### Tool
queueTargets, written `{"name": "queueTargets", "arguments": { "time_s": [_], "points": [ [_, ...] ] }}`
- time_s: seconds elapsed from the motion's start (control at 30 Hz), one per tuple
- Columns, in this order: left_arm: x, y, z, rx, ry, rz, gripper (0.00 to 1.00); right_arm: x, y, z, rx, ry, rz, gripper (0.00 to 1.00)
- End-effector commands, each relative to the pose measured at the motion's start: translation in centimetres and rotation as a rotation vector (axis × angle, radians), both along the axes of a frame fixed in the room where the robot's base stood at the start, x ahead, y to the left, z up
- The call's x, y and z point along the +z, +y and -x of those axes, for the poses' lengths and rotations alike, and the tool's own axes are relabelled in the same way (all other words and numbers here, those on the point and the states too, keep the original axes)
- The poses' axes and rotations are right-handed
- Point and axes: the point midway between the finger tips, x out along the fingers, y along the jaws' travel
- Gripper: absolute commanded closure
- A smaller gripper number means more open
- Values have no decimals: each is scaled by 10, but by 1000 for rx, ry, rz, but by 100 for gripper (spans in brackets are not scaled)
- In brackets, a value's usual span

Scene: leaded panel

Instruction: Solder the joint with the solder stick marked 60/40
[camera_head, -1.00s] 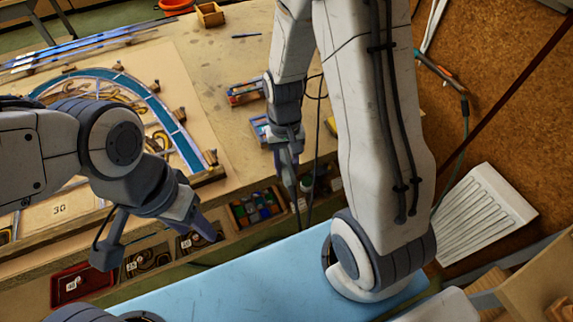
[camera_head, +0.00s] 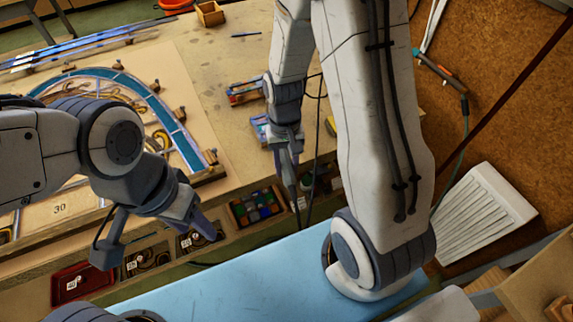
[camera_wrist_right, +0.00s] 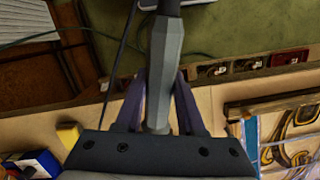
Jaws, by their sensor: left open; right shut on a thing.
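My right gripper (camera_head: 290,176) is shut on a tool with a grey faceted handle (camera_wrist_right: 165,62), which looks like a soldering iron. It points down over the bench's front edge, and a dark cable runs beside it. My left gripper (camera_head: 203,224) is open above the front shelf, at the panel's near side; its fingers are partly hidden by its wrist. The leaded panel (camera_head: 186,147), with an arched blue glass border, lies on the board, partly behind my left arm. It also shows in the right wrist view (camera_wrist_right: 290,128). I cannot make out a stick marked 60/40 or the joint.
A red tray (camera_head: 58,289) and dark bins (camera_head: 147,259) with small labels sit along the front shelf, labels unreadable. A box of coloured pieces (camera_head: 257,207) is right of them. Blue-and-red holders (camera_head: 243,93) lie near my right arm. The bench's back middle (camera_head: 225,62) is mostly clear.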

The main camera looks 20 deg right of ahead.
Motion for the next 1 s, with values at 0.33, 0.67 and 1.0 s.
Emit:
{"name": "queueTargets", "arguments": {
  "time_s": [0.33,0.67,1.0],
  "points": [
    [-4,0,0,0,0,0,50,-6,0,-1,0,-2,0,100],
    [-2,0,0,0,0,0,50,-5,0,0,0,-1,0,100],
    [-2,0,0,0,0,0,50,-6,0,0,0,0,0,100]
  ]
}}
